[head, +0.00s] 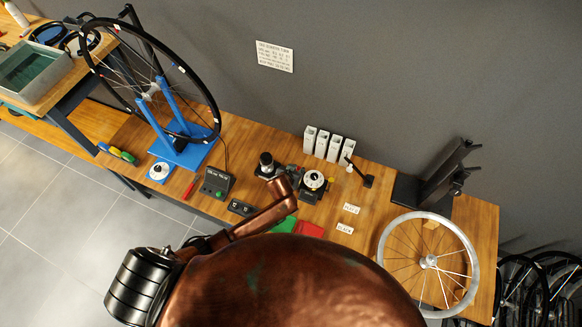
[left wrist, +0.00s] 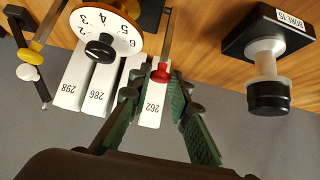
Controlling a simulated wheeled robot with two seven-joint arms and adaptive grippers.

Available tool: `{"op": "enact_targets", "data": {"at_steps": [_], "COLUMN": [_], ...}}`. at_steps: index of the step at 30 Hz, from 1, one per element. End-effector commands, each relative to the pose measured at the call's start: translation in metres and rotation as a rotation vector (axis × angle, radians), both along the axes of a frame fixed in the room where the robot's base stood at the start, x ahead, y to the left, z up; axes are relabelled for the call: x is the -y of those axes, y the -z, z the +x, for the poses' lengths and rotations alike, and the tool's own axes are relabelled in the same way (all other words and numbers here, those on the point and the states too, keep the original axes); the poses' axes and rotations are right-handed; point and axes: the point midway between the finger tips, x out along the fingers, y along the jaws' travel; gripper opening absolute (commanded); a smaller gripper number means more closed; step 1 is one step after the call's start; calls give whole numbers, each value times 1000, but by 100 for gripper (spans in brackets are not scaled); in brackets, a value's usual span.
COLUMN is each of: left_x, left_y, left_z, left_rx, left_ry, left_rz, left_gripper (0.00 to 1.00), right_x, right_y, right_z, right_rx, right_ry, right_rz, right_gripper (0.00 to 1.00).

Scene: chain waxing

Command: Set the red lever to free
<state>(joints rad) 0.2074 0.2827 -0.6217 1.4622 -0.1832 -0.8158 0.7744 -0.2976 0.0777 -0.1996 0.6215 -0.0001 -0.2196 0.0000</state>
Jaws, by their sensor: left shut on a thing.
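The red lever (left wrist: 160,75) shows in the left wrist view as a thin grey arm ending in a red knob, beside a white numbered dial (left wrist: 91,31) with a black centre knob. My left gripper (left wrist: 158,88) has its dark green-padded fingers on either side of the red knob and is shut on it. In the head view my copper left arm reaches over the bench near the dial (head: 314,180), and I cannot make out the lever there. The lever's setting cannot be read. My right gripper is not in view.
White numbered blocks (left wrist: 75,80) stand close by the lever. A black plunger stand (left wrist: 267,95) is to its right in the left wrist view.

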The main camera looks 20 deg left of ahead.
Motion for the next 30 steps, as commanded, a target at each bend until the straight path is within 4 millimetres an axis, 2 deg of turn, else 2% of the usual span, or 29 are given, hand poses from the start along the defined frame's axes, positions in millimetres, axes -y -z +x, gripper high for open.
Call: {"op": "enact_targets", "data": {"at_steps": [3,17,18,25,30], "left_x": [3,3,3,3,3], "left_y": [6,9,9,7,5], "left_z": [-7,-11,-11,-8,-7], "left_rx": [-13,-20,-21,-15,-11], "left_ry": [3,3,3,3,3], "left_rz": [-2,-2,-1,-2,-1], "left_gripper": [0,0,18,34,36], "right_x": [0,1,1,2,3], "right_y": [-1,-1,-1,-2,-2], "right_z": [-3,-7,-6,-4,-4], "right_rx": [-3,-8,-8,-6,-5], "right_ry": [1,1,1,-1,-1], "right_rz": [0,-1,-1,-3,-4], "right_gripper": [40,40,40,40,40]}}
